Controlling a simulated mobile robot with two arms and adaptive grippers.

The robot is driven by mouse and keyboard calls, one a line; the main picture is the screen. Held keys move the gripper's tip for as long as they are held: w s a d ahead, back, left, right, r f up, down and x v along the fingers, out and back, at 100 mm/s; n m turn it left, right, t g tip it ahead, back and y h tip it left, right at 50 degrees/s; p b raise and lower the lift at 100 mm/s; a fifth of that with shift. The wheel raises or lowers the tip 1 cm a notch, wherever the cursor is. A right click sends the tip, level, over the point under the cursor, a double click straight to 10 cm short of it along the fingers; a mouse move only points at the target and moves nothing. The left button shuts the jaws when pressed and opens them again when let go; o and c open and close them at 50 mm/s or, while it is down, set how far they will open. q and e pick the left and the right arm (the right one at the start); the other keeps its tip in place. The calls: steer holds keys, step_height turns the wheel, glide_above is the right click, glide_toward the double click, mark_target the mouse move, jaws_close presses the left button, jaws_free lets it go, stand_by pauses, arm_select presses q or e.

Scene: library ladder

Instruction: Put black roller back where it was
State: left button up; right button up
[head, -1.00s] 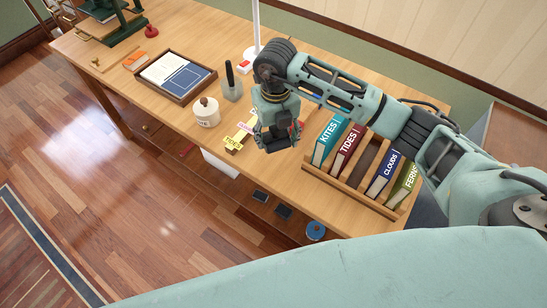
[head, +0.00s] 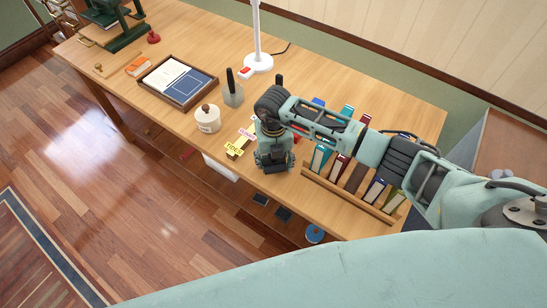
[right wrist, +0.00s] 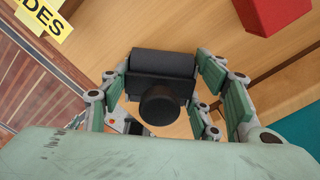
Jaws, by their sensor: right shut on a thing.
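The black roller (right wrist: 160,88) shows in the right wrist view as a dark, wide body with a round knob toward the camera. My right gripper (right wrist: 170,95) is shut on it, with green-padded fingers at both sides. In the head view my right gripper (head: 274,162) points down over the desk near its front edge, left of the book rack. The roller is mostly hidden there by the gripper. I cannot tell whether it touches the desk. My left gripper is not in view.
Yellow and pink label cards (head: 237,146) lie just left of the gripper. The book rack (head: 345,193) with several books stands to the right. A white lidded jar (head: 207,120), a pen cup (head: 232,95) and a tray (head: 178,82) stand further left. A red block (right wrist: 278,14) is close by.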

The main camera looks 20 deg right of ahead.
steer(key=shift+f, duration=0.15)
steer(key=o, duration=1.2)
steer(key=shift+r, duration=0.3)
step_height(320, 180, up, 10)
steer(key=b, duration=0.3)
steer(key=shift+r, duration=0.9)
